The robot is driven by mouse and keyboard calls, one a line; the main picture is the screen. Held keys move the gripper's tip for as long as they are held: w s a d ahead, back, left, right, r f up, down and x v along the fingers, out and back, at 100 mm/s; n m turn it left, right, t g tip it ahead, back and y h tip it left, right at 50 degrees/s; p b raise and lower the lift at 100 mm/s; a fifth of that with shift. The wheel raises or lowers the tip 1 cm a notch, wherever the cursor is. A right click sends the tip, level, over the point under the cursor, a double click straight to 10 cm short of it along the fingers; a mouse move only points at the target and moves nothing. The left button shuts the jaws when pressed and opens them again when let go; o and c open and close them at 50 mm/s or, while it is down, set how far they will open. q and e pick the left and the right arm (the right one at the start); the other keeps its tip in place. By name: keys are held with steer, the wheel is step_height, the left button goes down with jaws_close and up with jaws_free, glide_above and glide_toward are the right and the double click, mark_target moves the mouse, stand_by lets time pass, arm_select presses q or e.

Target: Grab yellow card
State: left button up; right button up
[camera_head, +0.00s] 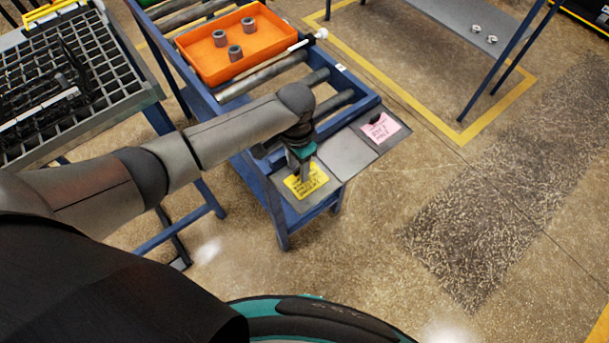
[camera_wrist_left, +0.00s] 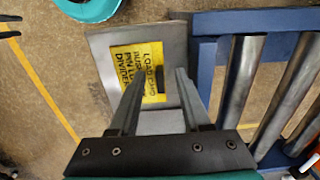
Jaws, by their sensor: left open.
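The yellow card (camera_head: 312,184) with dark print lies on a grey plate at the near end of the blue roller table. My left gripper (camera_head: 304,168) points down over the card and partly covers it. In the left wrist view the yellow card (camera_wrist_left: 128,62) lies beyond the fingers on the grey plate (camera_wrist_left: 103,45). My left gripper (camera_wrist_left: 161,73) is open, with one finger in front of the card and the other near its right edge. I cannot tell whether the fingertips touch it. My right gripper is not in view.
An orange tray (camera_head: 262,62) with several grey cylinders stands on the rollers behind. A grid rack (camera_head: 30,130) is at the left.

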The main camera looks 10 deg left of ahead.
arm_select(q)
steer(key=shift+c, duration=0.3)
jaws_close()
stand_by(0.4)
